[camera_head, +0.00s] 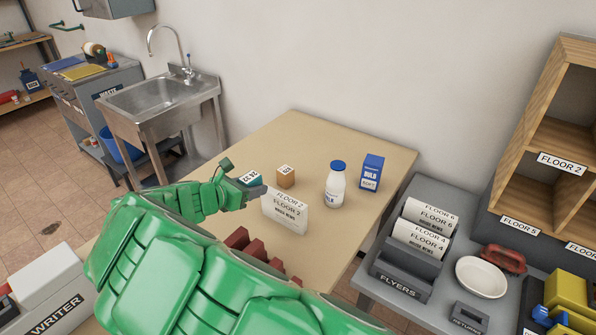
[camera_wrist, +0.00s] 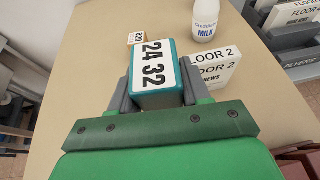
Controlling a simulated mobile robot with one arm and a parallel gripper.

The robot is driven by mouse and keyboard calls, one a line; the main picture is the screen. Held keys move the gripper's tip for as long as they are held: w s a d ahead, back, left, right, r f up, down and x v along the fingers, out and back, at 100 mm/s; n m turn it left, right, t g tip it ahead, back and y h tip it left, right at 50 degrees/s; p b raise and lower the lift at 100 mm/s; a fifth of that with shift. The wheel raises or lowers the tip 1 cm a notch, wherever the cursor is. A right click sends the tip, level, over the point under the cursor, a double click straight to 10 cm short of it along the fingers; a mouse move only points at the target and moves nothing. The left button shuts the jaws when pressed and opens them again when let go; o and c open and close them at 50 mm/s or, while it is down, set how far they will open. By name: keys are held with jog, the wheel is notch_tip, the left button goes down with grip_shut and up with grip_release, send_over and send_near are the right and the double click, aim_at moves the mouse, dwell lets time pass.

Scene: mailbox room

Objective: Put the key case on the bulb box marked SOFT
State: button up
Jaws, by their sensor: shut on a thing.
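My gripper (camera_wrist: 157,82) is shut on a teal case with a white label marked 24 32, which I take to be the key case (camera_wrist: 155,58). The fingers press on its two sides. In the head view the case (camera_head: 250,178) is at the tip of my green gripper, over the left part of the table; I cannot tell if it touches the tabletop. The bulb box marked SOFT (camera_head: 372,172) is blue and white and stands upright near the back right of the table. Its top looks bare. It is out of the wrist view.
A white milk bottle (camera_head: 335,185) stands just left of the bulb box. A small brown box (camera_head: 286,177) sits beside the held case. A folded FLOOR 2 card (camera_head: 285,212) stands nearer. The tabletop (camera_head: 310,140) behind them is clear. A grey FLYERS tray (camera_head: 402,275) lies right.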

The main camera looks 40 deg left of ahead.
jog(key=w+d+r+m+g+h, duration=0.2)
jog(key=w+d+r+m+h, duration=0.25)
jog(key=w+d, duration=0.8)
jog(key=w+d+r+m+g+h, duration=0.2)
jog(key=w+d+r+m+h, duration=0.3)
jog(key=w+d, duration=0.8)
jog(key=n+y, duration=0.1)
jog(key=n, duration=0.1)
send_over(374, 160)
jog(key=shift+m, duration=0.25)
jog(key=shift+f, duration=5.8)
jog(key=shift+f, duration=0.2)
jog(key=o, duration=1.1)
jog(key=shift+r, duration=0.1)
